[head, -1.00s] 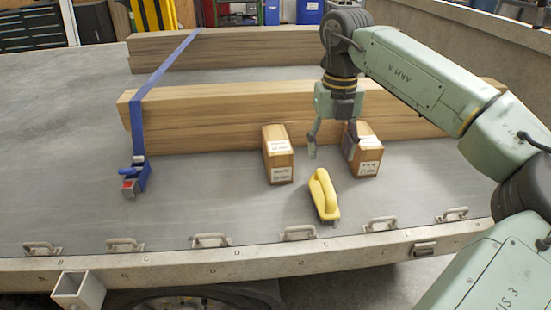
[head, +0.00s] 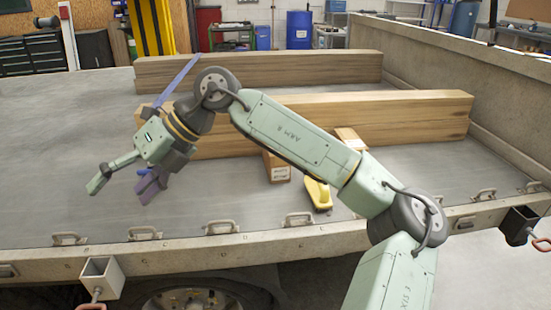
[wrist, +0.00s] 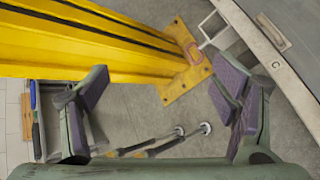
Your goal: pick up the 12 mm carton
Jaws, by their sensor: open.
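Two brown cartons with white labels stand on the trailer bed in front of the near timber beam. The left carton (head: 279,172) is partly covered by my arm. The right carton (head: 349,136) is mostly hidden behind my arm, with only its top showing. The label print is too small to tell which one is 12 mm. My gripper (head: 122,183) is well left of both cartons, open and empty, tilted over the bed's left front part. In the wrist view, the fingers (wrist: 166,92) are spread with nothing between them, and no carton shows.
Timber beams (head: 425,115) cross the bed, with a blue strap (head: 177,82) at the left. Metal handles (head: 299,219) line the front edge. The wrist view shows a yellow post (wrist: 120,45) and grey floor.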

